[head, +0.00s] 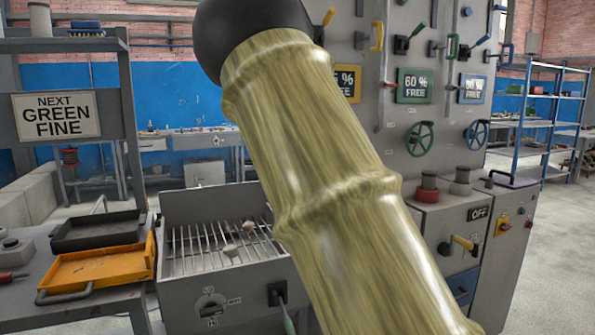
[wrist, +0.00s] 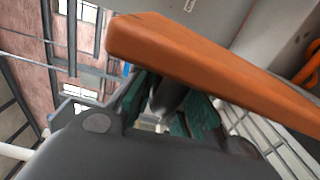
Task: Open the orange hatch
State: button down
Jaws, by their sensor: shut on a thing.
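The orange hatch (wrist: 205,62) shows in the wrist view as a thick slab slanting from upper left to lower right. My gripper (wrist: 164,104) is just below its edge, with its green finger pads on either side of a grey handle (wrist: 168,92). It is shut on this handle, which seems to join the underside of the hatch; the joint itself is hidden. In the head view my own arm fills the middle and hides both the gripper and the hatch, so I cannot tell how far the hatch stands open.
A grey control cabinet (head: 395,150) with levers, signs and valve wheels stands behind my arm. A grill box (head: 225,292) stands at lower centre. An orange tray (head: 98,270) and a dark tray (head: 97,230) lie on the left bench. Open floor (head: 556,250) shows at right.

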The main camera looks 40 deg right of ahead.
jog(key=shift+a+f, duration=0.4)
jog(key=shift+a, duration=0.05)
jog(key=c, duration=1.4)
grip_release()
jog(key=shift+s+f, duration=0.15)
jog(key=shift+s, duration=0.2)
jog(key=v, duration=1.1)
jog(key=shift+a+r, duration=0.1)
jog(key=shift+r, duration=0.3)
